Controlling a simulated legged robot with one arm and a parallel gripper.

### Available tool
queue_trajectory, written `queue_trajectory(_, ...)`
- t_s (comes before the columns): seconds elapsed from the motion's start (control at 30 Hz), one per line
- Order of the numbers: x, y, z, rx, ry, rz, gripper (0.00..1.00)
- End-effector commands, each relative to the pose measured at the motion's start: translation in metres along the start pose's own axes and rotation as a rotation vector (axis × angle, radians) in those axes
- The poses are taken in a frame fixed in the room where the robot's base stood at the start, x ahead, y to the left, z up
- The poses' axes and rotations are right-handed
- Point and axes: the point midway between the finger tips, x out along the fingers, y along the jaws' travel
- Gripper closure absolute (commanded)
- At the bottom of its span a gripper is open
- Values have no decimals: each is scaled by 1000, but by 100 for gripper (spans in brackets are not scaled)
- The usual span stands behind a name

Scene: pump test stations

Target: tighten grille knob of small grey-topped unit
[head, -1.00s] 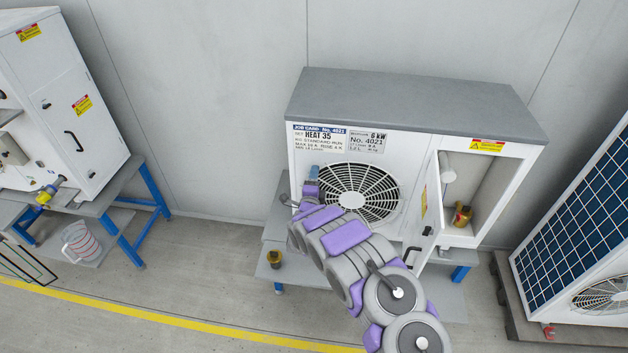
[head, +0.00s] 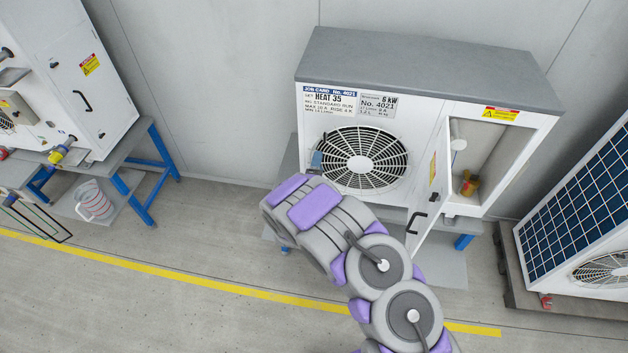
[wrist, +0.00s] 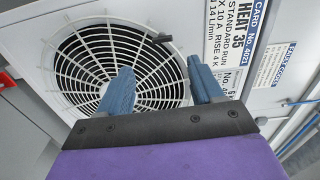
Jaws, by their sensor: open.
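The small grey-topped unit (head: 430,68) stands on a low blue-legged bench in the head view. Its round fan grille (head: 383,160) is on the white front, below the job card labels. The wrist view shows the grille (wrist: 75,65) close up, with a dark bar-shaped knob (wrist: 154,39) at its rim. My gripper (wrist: 160,67) is open and empty, with its two blue fingers apart in front of the grille. In the picture, the knob lies above the gap between them, apart from both fingers. In the head view my arm hides most of the gripper.
A taller white cabinet (head: 105,75) and a measuring jug (head: 94,200) stand at left. A solar-panelled unit (head: 580,190) is at right. Floor in front is clear.

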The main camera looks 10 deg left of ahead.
Motion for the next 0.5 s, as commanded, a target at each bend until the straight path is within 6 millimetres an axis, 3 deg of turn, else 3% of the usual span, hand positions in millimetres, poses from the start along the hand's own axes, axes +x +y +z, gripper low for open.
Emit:
queue_trajectory(0.2,-37,0,1,-2,-3,1,34)
queue_trajectory(0.5,-60,1,-1,0,0,2,34)
